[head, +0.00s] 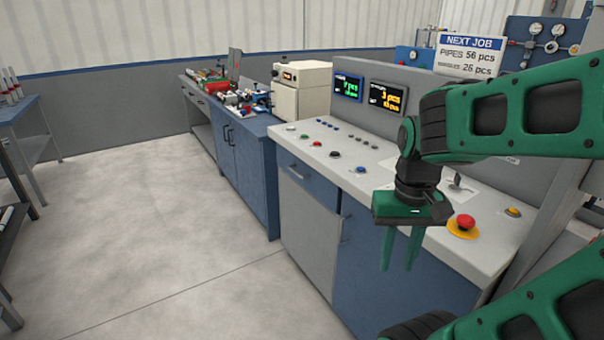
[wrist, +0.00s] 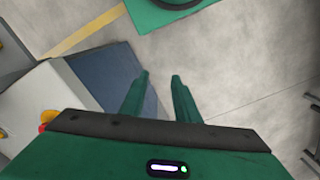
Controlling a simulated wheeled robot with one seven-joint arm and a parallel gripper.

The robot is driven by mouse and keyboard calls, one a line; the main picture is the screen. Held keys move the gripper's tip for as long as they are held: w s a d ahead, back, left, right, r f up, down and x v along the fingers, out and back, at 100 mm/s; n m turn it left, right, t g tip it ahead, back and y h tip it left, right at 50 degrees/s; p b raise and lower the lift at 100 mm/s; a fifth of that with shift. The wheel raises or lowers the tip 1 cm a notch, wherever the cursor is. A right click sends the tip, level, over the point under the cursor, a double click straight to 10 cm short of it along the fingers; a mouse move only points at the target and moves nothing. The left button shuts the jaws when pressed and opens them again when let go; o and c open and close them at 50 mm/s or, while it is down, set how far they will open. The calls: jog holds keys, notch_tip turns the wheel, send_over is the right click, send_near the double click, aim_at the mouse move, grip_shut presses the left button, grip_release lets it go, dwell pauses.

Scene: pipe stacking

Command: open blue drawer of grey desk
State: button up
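The grey desk (head: 464,243) is a control console with a light top and blue and grey fronts. Its blue drawer (head: 317,188) is the narrow front under the top's left end, with a dark bar handle (head: 299,173). The drawer looks shut, flush with the desk front. My gripper (head: 399,268) hangs pointing down by the desk's front edge, right of the drawer and apart from its handle. The fingers are apart with nothing between them. They also show in the wrist view (wrist: 160,78), over the floor beside the blue front. The drawer is not identifiable there.
Below the drawer is a grey door (head: 305,230); right of it is a blue front (head: 362,265). A red emergency button (head: 466,222) and other controls sit on the desktop. A blue cabinet (head: 245,165) stands further left. The floor (head: 170,235) before the desk is clear.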

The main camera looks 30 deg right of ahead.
jog(key=shift+w, duration=0.1)
jog(key=w+d+f+m+t+h, duration=0.1)
jog(key=w+d+f+t, duration=0.2)
jog(key=w, duration=1.3)
jog(key=w+d+f+t+h, duration=0.1)
jog(key=w+d+t, duration=0.35)
jog(key=w, duration=1.05)
jog(key=w+d+f+m+t+h, duration=0.1)
jog(key=w+d+f+t, duration=0.2)
jog(key=w, duration=1.3)
jog(key=w+f+m+t, duration=0.2)
jog(key=w+f+t, duration=0.3)
jog(key=w, duration=0.7)
jog(key=m+t+h, duration=0.1)
jog(key=m+t, duration=0.1)
send_near(296, 173)
jog(key=w+a+r, duration=0.1)
jog(key=w+a, duration=0.1)
jog(key=shift+d+f+m+t+h, duration=0.85)
jog(key=shift+f+m+t+h, duration=0.4)
jog(key=shift+f, duration=0.8)
jog(key=x, duration=0.9)
jog(key=shift+w+d, duration=0.1)
jog(key=shift+w, duration=0.05)
